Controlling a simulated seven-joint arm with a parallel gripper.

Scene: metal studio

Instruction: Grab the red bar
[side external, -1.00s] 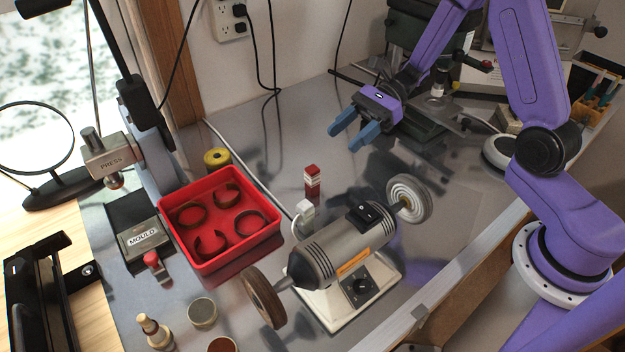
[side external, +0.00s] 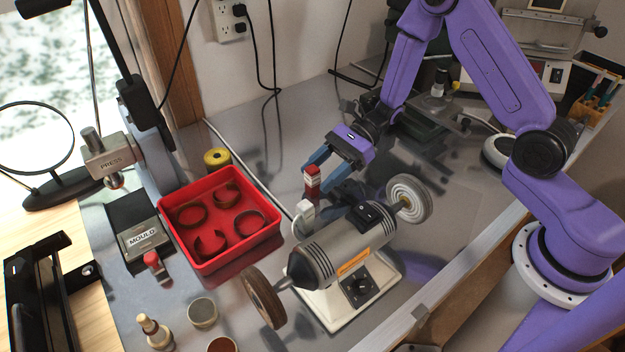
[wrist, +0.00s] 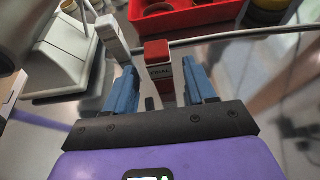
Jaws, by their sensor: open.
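In the wrist view the bar (wrist: 158,68) stands between and just beyond the two blue fingertips (wrist: 157,76), with a gap on both sides. Its lower part is partly hidden in the side view.
The bench grinder (side external: 345,243) stands close in front of the bar, with a white plug-like piece (side external: 304,214) beside the bar. A red tray (side external: 260,243) of dark rings lies to the left. A yellow roll (side external: 217,158) sits behind the tray.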

